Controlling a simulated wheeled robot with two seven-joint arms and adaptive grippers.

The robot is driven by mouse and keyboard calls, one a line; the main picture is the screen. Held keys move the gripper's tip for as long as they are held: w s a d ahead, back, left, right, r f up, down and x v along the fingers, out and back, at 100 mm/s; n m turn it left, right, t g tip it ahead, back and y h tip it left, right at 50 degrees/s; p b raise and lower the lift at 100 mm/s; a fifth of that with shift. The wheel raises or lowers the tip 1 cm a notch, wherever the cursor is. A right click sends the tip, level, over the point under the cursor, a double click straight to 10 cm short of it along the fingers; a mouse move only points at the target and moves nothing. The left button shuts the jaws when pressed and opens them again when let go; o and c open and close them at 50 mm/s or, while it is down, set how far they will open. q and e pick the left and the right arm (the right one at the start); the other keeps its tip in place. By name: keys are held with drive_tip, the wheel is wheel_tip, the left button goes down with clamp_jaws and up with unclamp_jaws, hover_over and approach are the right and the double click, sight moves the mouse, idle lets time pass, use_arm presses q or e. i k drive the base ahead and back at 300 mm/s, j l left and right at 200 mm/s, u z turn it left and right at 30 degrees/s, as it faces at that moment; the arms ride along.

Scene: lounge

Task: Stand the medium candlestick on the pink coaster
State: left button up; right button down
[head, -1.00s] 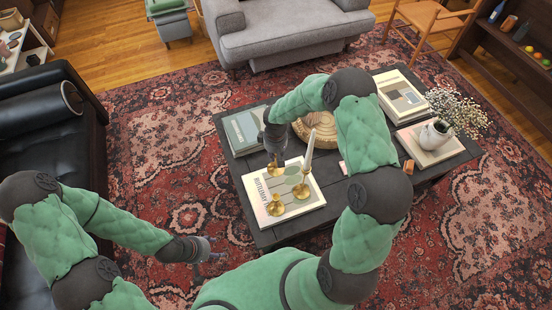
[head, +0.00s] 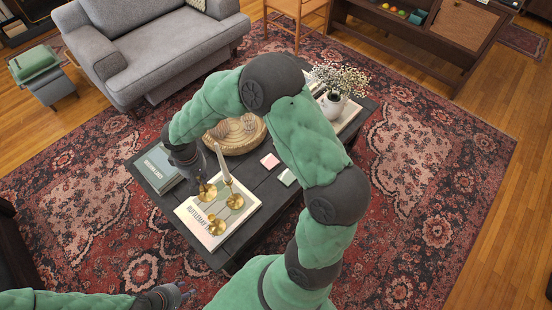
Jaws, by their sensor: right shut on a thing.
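Several brass candlestick parts stand on and beside a white book on the dark coffee table: a rear candlestick (head: 207,191), one with a tall pale candle (head: 235,201), and a front one (head: 216,226). My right gripper (head: 200,177) points down and is shut on the rear candlestick, covering its top. I take this as the medium candlestick, though its size is hard to judge. The pink coaster (head: 269,160) lies bare on the table to the right of it. My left gripper (head: 180,294) is low, empty-looking and off the table; its jaw opening is unclear.
The white book (head: 186,212) lies under the candlesticks. A pale green coaster (head: 287,177) lies near the pink one. A round woven tray (head: 240,136), a grey-blue book (head: 157,170) and a flower vase (head: 333,105) take up other parts of the coffee table (head: 250,235).

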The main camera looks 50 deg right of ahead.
sight(270, 161)
drive_tip(key=k+l, duration=0.1)
drive_tip(key=l, duration=0.25)
drive_tip(key=k+l, duration=0.1)
drive_tip(key=l, duration=0.25)
drive_tip(key=i+l, duration=0.1)
drive_tip(key=l, duration=0.75)
drive_tip(key=u, duration=0.05)
